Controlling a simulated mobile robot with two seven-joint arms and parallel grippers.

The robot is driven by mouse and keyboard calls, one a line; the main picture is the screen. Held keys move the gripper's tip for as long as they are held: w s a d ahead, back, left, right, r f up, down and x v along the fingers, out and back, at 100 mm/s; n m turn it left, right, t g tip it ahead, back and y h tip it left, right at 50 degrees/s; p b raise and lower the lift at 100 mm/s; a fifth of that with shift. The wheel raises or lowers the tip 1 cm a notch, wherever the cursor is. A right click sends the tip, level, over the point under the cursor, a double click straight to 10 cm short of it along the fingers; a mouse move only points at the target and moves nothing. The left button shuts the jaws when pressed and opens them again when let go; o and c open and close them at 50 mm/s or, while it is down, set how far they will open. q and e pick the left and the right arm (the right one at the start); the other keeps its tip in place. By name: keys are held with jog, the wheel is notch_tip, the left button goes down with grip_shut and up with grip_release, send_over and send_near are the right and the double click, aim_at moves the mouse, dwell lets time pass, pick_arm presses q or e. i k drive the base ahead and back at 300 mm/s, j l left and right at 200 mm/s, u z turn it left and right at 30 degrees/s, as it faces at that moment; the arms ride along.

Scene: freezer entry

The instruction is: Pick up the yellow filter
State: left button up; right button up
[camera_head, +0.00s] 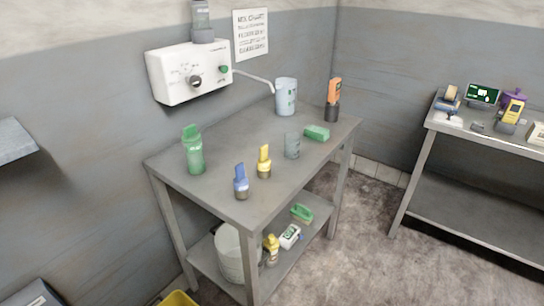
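A small upright yellow piece with a dark grey base (264,161) stands on the metal table (218,190) near its front middle; it looks like the yellow filter. A similar blue piece (241,182) with a grey base stands just to its left and nearer the front edge. A taller orange piece with a dark base (332,100) stands at the table's back right corner. Neither of my grippers is in view.
A green bottle (193,152), a clear cup (292,146), a green block (317,132) and a pale container (286,96) share the tabletop. A white wall unit (188,72) has a spout over the table. A bucket (232,255) stands below. A side table (433,122) is at right.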

aim_at(264, 168)
jog(key=i+l+u, duration=0.1)
jog(key=i+l, duration=0.25)
jog(key=i+l+u, duration=0.1)
jog(key=i+l, duration=0.2)
jog(key=l, duration=0.2)
